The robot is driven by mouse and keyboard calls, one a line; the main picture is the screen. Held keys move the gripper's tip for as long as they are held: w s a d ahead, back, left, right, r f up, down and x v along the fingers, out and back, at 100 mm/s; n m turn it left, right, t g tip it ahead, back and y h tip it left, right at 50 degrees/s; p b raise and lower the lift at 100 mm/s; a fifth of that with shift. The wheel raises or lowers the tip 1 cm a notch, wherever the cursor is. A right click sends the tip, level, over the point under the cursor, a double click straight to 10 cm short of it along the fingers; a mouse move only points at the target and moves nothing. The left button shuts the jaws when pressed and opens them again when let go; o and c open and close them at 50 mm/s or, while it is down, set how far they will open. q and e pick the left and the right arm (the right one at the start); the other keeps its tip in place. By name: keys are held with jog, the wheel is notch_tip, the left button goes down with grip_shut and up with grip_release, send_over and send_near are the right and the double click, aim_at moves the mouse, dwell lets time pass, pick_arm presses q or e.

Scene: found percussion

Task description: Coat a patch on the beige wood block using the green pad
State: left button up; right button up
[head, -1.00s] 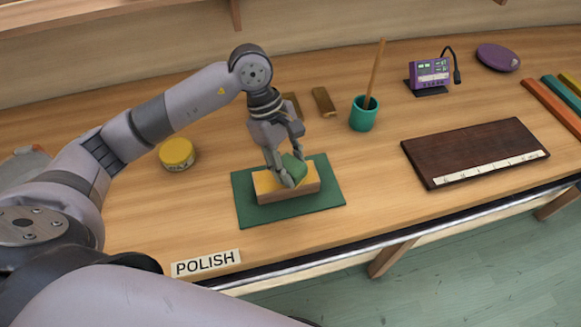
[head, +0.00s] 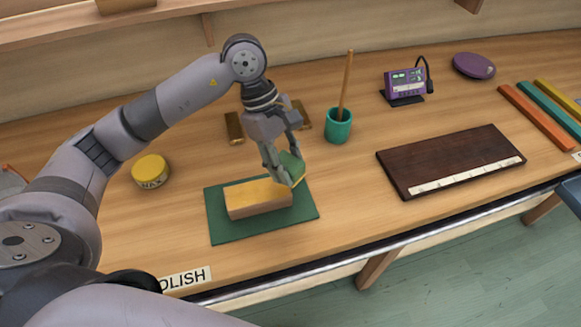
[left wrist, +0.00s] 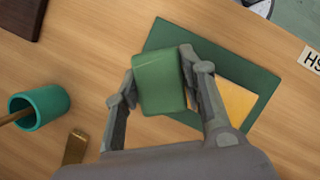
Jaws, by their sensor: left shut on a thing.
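The beige wood block (head: 257,201) lies flat on a dark green mat (head: 228,234), and its golden-yellow top is bare in the head view. My left gripper (head: 282,178) is shut on the green pad (head: 293,165). It holds the pad tilted, at and a little above the block's right end. In the left wrist view the pad (left wrist: 160,82) sits between the two fingers, and the block (left wrist: 237,103) shows partly behind the right finger. I cannot tell whether the pad touches the block. My right gripper is not in view.
A yellow wax tin (head: 151,172) stands left of the mat. A teal cup (head: 338,127) with a wooden stick stands behind it to the right. A dark board (head: 450,160) lies at the right, and a purple device (head: 405,84) stands farther back. Clear wood lies between mat and board.

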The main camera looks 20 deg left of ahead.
pick_arm(q)
jog(key=shift+r, duration=0.65)
notch_tip(320, 180, up, 2)
jog(key=shift+w+d+r+p, duration=0.1)
jog(key=shift+p, duration=0.55)
jog(key=shift+r, duration=0.45)
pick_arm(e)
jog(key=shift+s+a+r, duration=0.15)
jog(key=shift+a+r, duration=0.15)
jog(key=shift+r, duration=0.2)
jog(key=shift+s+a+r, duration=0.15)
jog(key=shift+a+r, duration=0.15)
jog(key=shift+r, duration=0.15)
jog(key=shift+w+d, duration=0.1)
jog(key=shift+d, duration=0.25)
